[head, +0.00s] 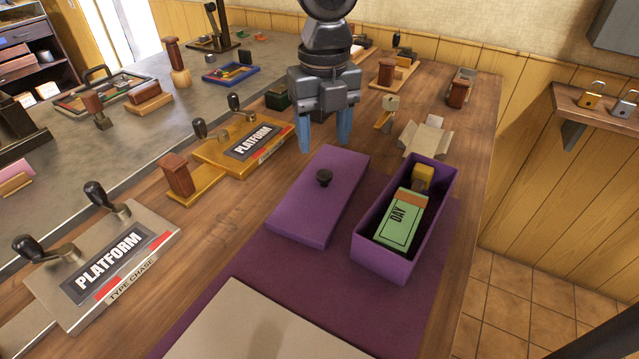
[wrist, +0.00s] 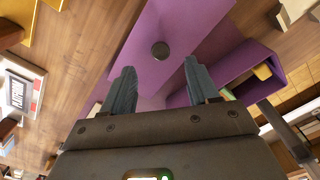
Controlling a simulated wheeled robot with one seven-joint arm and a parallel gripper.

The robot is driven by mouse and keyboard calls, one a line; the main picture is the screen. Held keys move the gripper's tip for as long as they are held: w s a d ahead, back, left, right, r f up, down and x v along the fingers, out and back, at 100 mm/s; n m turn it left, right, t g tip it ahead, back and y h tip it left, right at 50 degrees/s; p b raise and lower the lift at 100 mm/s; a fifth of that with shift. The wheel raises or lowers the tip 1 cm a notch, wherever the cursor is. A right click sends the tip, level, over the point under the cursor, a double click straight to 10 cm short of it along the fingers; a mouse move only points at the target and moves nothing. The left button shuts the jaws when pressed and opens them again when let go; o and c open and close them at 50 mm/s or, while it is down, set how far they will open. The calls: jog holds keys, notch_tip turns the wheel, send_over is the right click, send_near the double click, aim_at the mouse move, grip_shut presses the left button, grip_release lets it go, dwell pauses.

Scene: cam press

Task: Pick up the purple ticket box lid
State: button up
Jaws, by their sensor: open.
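The purple ticket box lid (head: 310,210) lies flat on the purple mat, left of the open purple ticket box (head: 401,266). A dark round knob (head: 324,177) stands up from the lid's middle. My gripper (head: 326,145) is open and empty, above the lid's far end. In the wrist view, the lid (wrist: 185,25) lies beyond my open fingers (wrist: 158,82). The knob (wrist: 160,50) shows ahead of the gap between the fingertips, apart from both.
The box holds a green DAY ticket block (head: 400,217) and a yellow piece (head: 424,178). A cardboard piece (head: 424,138) lies behind the box. A brass PLATFORM plate (head: 240,150) and a steel one (head: 105,262) stand left. A beige board (head: 262,325) lies in front.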

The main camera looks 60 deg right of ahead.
aim_at(325, 173)
jog(key=shift+s+a+f, duration=0.1)
jog(key=shift+f, duration=1.7)
jog(key=shift+s+a+f, duration=0.1)
jog(key=shift+f, duration=1.65)
jog(key=shift+c, duration=0.4)
grip_shut()
